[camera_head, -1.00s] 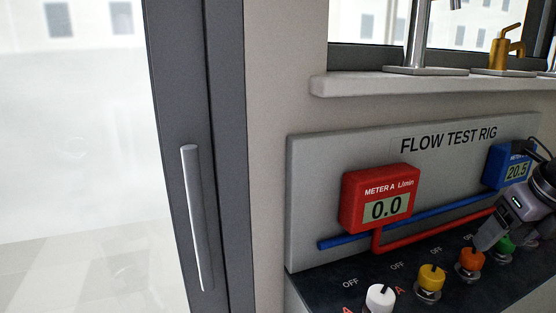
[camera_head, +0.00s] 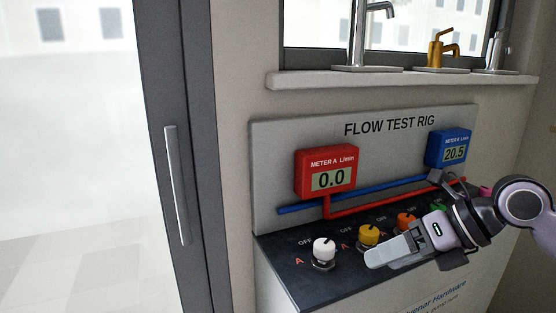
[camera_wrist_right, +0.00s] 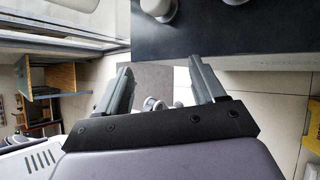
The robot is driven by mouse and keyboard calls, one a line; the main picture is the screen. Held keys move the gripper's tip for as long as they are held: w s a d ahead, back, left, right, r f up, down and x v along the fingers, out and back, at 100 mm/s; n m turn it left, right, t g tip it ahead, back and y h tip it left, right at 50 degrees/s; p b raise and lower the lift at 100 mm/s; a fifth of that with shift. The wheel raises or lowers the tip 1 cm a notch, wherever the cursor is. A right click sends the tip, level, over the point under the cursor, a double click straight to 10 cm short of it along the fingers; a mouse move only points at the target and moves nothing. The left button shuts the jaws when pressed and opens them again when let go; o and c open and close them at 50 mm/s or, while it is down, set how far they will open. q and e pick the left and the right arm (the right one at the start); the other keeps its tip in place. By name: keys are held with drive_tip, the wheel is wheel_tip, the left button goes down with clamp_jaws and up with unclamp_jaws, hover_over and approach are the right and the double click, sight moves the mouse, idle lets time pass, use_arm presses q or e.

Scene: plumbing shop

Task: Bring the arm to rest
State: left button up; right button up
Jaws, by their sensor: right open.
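My right gripper (camera_head: 388,252) is in the right half of the head view, in front of the flow test rig (camera_head: 262,165), with its fingers pointing left. In the right wrist view its two fingers (camera_wrist_right: 160,75) stand apart with nothing between them. It appears to hang clear of the knobs, close to the panel's front edge. It overlaps part of the row in the head view, so some of the panel behind it is hidden. My left gripper is in neither view.
The rig has a white knob (camera_head: 323,250), a yellow knob (camera_head: 369,234) and an orange knob (camera_head: 406,220). The red meter (camera_head: 326,173) reads 0.0 and the blue meter (camera_head: 450,148) reads 20.5. Taps stand on the sill (camera_head: 400,79). A door handle (camera_head: 176,185) is left.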

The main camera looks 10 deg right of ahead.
drive_tip(key=s+a+r+m+t+y, duration=0.35)
drive_tip(key=a+r+y, duration=0.35)
drive_tip(key=a+y, duration=0.35)
drive_tip(key=w+d+f+m+t+h, duration=0.25)
drive_tip(key=d+m+t+h, duration=0.35)
drive_tip(key=m, duration=0.6)
drive_tip(key=w+d+f+m+t+h, duration=0.1)
drive_tip(key=d+f+m+t+h, duration=0.4)
drive_tip(key=m+h, duration=0.55)
drive_tip(key=s+d+f+m+g+h, duration=0.2)
drive_tip(key=s+f+m+g+h, duration=0.15)
drive_tip(key=f+m, duration=0.6)
drive_tip(key=s+a+f+m+g+y, duration=0.2)
drive_tip(key=s+a+f+g, duration=0.1)
drive_tip(key=s+f+g, duration=1.2)
drive_tip(key=a+f+t+p, duration=0.1)
drive_tip(key=t+p, duration=0.1)
drive_tip(key=t, duration=0.1)
drive_tip(key=w+f+t+y+p, duration=0.1)
drive_tip(key=t+p, duration=0.2)
drive_tip(key=w+a+t+p, duration=0.1)
drive_tip(key=t+p, duration=0.1)
drive_tip(key=t, duration=0.1)
drive_tip(key=shift+a+f+n+y+p, duration=0.3)
drive_tip(key=shift+f+n+y, duration=0.05)
drive_tip(key=shift+f, duration=0.05)
